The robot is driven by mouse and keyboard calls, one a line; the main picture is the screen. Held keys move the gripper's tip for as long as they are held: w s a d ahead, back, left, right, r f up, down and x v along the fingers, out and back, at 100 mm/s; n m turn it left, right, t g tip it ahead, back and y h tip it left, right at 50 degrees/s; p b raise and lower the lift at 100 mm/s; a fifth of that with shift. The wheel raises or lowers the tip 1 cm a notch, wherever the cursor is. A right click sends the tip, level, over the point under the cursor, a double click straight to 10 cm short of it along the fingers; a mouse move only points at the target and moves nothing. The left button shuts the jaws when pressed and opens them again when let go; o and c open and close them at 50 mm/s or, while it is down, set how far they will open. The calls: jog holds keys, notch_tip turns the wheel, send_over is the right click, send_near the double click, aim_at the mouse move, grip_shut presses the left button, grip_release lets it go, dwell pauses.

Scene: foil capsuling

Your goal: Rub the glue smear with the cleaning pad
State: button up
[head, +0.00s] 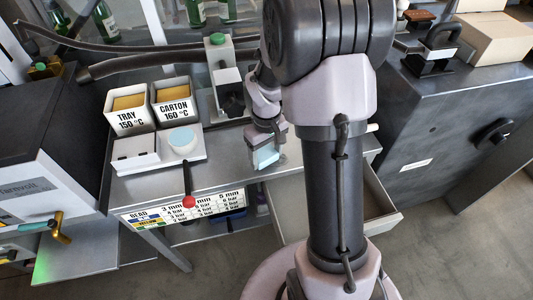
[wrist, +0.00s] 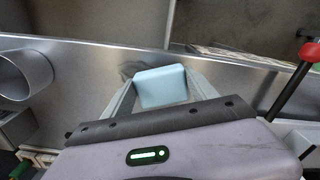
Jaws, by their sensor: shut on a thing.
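My gripper (wrist: 162,100) is shut on a light blue cleaning pad (wrist: 161,84), with one finger along each side of it. In the head view my gripper (head: 267,148) and the pad (head: 265,158) are over the front part of the metal bench, right of the white boxes. In the wrist view a dark smear (wrist: 130,69) shows on the metal bench just left of the pad's far edge. Part of the smear may be hidden behind the pad. I cannot tell whether the pad touches the metal.
The bench (head: 225,165) carries bins marked TRAY (head: 130,118) and CARTON (head: 174,112), and a white box with a round pale blue top (head: 183,138). A red-knobbed lever (head: 188,200) stands at the front edge. An open drawer (head: 380,212) juts out at right.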

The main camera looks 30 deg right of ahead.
aim_at(278, 153)
jog(key=shift+f+b, duration=0.75)
jog(key=shift+f, duration=0.25)
jog(key=shift+d, duration=0.1)
jog(key=d, duration=0.1)
jog(key=s+d+p, duration=0.1)
jog(key=d, duration=0.1)
jog(key=shift+d+r, duration=0.15)
jog(key=shift+s+d+p, duration=0.15)
jog(key=shift+s+d, duration=0.15)
jog(key=shift+d, duration=0.6)
jog(key=shift+s+d+p, duration=0.15)
jog(key=shift+s+d, duration=0.1)
jog(key=shift+d, duration=0.65)
jog(key=shift+w+a+f, duration=0.15)
jog(key=shift+w+a, duration=0.1)
jog(key=shift+a, duration=0.5)
jog(key=shift+w+a+f, duration=0.1)
jog(key=shift+w+a, duration=0.1)
jog(key=shift+a, duration=0.55)
jog(key=shift+w+a+b, duration=0.15)
jog(key=shift+w+a, duration=0.1)
jog(key=shift+a, duration=0.85)
jog(key=shift+w+a+b, duration=0.15)
jog(key=shift+w+a, duration=0.1)
jog(key=shift+a, duration=0.8)
jog(key=shift+r, duration=0.1)
notch_tip(278, 153, up, 6)
jog(key=p, duration=0.5)
jog(key=shift+d, duration=0.1)
